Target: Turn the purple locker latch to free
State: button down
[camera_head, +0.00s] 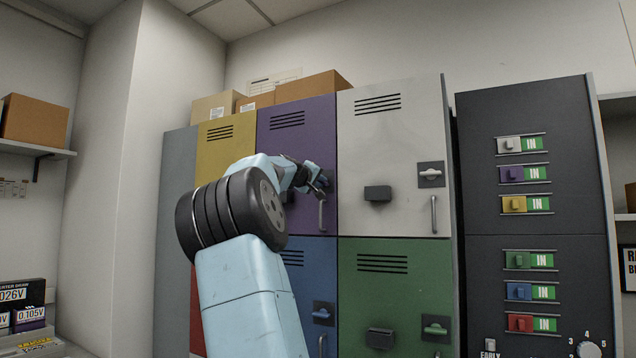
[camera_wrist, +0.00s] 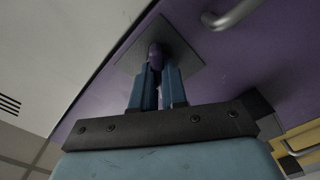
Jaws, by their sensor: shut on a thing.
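The purple locker (camera_head: 300,135) is in the upper row, between the yellow and the white locker. My gripper (camera_head: 322,183) is at the right side of its door, over the latch, and hides most of the latch in the head view. In the wrist view the purple latch (camera_wrist: 155,55) stands out from a dark square plate (camera_wrist: 185,58). The two blue fingers of my gripper (camera_wrist: 157,80) are shut on it. The fingers hide much of the latch, so I cannot tell how far it is turned.
A grey pull handle (camera_head: 321,216) sits just below the latch. The white (camera_head: 385,140), blue (camera_head: 310,270), green (camera_head: 385,285) and yellow (camera_head: 225,150) lockers surround the door. A dark panel (camera_head: 530,100) at right has several sliders beside IN labels. Cardboard boxes (camera_head: 305,87) lie on top.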

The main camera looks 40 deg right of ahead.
jog(key=m, duration=0.5)
jog(key=shift+d+f+m, duration=0.1)
jog(key=shift+f+m, duration=0.15)
jog(key=shift+m, duration=0.05)
jog(key=m, duration=0.5)
jog(key=shift+m, duration=0.4)
jog(key=c, duration=1.2)
grip_release()
jog(key=shift+r, duration=0.1)
jog(key=shift+o, duration=0.2)
